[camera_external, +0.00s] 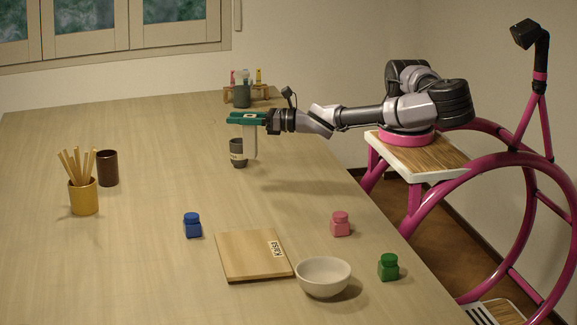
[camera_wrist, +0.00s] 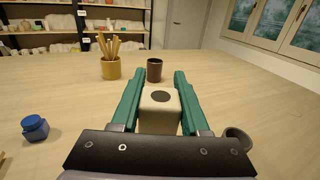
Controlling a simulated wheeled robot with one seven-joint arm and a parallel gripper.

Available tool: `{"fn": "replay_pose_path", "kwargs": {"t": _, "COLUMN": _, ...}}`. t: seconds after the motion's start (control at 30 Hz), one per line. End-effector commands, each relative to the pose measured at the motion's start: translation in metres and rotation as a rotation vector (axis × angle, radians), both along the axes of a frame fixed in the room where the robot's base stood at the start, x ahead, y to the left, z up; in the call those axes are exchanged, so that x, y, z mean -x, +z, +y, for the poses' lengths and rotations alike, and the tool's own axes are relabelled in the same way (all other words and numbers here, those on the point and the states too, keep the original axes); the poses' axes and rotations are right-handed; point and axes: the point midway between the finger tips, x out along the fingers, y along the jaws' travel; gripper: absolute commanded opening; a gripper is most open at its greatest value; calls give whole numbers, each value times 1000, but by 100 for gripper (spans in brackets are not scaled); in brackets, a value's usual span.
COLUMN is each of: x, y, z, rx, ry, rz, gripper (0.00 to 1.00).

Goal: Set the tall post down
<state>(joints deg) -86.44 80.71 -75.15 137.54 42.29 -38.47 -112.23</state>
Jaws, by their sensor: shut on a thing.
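The tall post (camera_external: 250,143) is pale and cream-coloured, and hangs upright below my gripper (camera_external: 243,118) in the external view. My gripper's green fingers are shut on its upper end. In the wrist view, the post's top (camera_wrist: 160,102), with a dark round spot, sits between the two fingers of my gripper (camera_wrist: 157,82). Its lower end appears to be above the table (camera_external: 150,260), but the gap is hard to judge. A grey cup (camera_external: 238,160) stands close by, partly overlapped by the post; it also shows in the wrist view (camera_wrist: 238,138).
A wooden rack (camera_external: 265,92) and a dark pot (camera_external: 242,97) stand behind. A brown cup (camera_external: 107,168) and a yellow stick holder (camera_external: 83,198) are left. Blue (camera_external: 192,226), pink (camera_external: 340,224) and green (camera_external: 388,268) jars, a board (camera_external: 245,257) and a bowl (camera_external: 323,278) are nearer.

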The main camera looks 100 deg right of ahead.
Motion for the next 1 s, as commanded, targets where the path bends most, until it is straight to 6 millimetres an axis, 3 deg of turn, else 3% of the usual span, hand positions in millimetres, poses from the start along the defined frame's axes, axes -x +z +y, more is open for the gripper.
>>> {"fn": "replay_pose_path", "kwargs": {"t": 0.3, "x": 2, "y": -50, "z": -9, "rx": 2, "ry": -17, "rz": 1, "gripper": 0}}
{"fn": "replay_pose_path", "kwargs": {"t": 0.7, "x": 1, "y": -96, "z": -8, "rx": 1, "ry": -15, "rz": -1, "gripper": 0}}
{"fn": "replay_pose_path", "kwargs": {"t": 1.0, "x": 1, "y": -99, "z": -8, "rx": -1, "ry": -16, "rz": -1, "gripper": 0}}
